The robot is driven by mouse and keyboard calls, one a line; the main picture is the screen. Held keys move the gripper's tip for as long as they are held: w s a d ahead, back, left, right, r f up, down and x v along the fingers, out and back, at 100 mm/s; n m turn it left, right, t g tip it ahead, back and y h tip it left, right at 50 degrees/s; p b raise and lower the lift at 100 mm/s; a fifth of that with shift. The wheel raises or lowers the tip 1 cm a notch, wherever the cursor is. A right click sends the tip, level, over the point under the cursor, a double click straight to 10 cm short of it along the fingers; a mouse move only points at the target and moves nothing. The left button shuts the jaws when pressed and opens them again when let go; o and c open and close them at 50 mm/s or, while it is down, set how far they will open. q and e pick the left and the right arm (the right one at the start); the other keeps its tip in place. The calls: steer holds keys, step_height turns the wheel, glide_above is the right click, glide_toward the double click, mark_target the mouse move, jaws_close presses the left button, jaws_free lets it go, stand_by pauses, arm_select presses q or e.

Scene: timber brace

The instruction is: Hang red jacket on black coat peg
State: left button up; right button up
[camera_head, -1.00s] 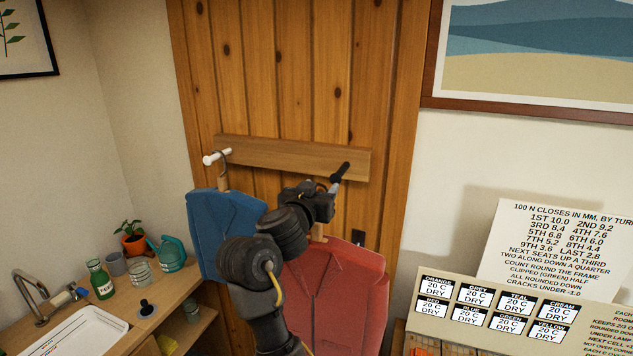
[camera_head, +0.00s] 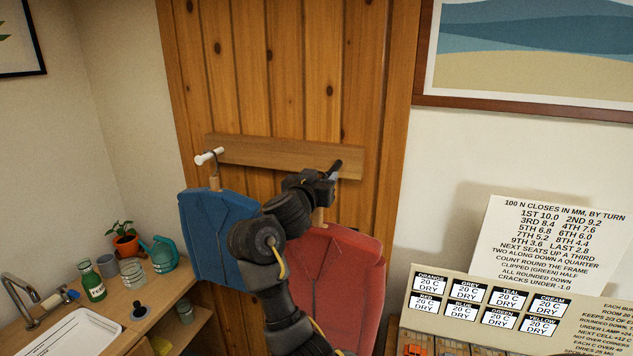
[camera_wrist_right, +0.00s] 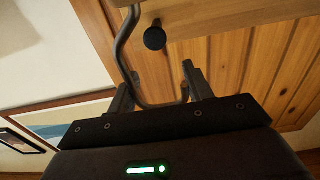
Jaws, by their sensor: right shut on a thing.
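The red jacket (camera_head: 343,285) hangs below my right gripper (camera_head: 326,186), partly hidden by my arm. The gripper is shut on the jacket's hanger hook, just at the black coat peg (camera_head: 337,167) on the right of the wooden rail. In the right wrist view the grey hook (camera_wrist_right: 121,50) curves between the fingers of the gripper (camera_wrist_right: 158,88). The round end of the black peg (camera_wrist_right: 155,38) shows beside the hook wire, near its open bend. I cannot tell whether the hook rests on the peg. My left gripper is not in view.
A blue jacket (camera_head: 215,235) hangs at the white peg (camera_head: 208,157), close to the left of my right arm. The wooden rail (camera_head: 270,154) is on a plank wall. A sink counter stands at left, sign boards (camera_head: 535,245) at right.

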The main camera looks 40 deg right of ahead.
mark_target(332, 169)
steer(key=shift+x, duration=5.65)
steer(key=shift+d+f+b, duration=0.1)
steer(key=shift+f+b, duration=0.25)
steer(key=shift+f, duration=0.45)
steer(key=o, duration=1.1)
steer(key=shift+f, duration=0.2)
steer(key=shift+s+a, duration=0.2)
steer(key=shift+a, duration=0.1)
steer(key=b+v, duration=0.4)
steer(key=v, duration=0.5)
steer(key=shift+w+a+r, duration=0.1)
steer(key=shift+s+a+r, duration=0.1)
steer(key=shift+s+a, duration=0.35)
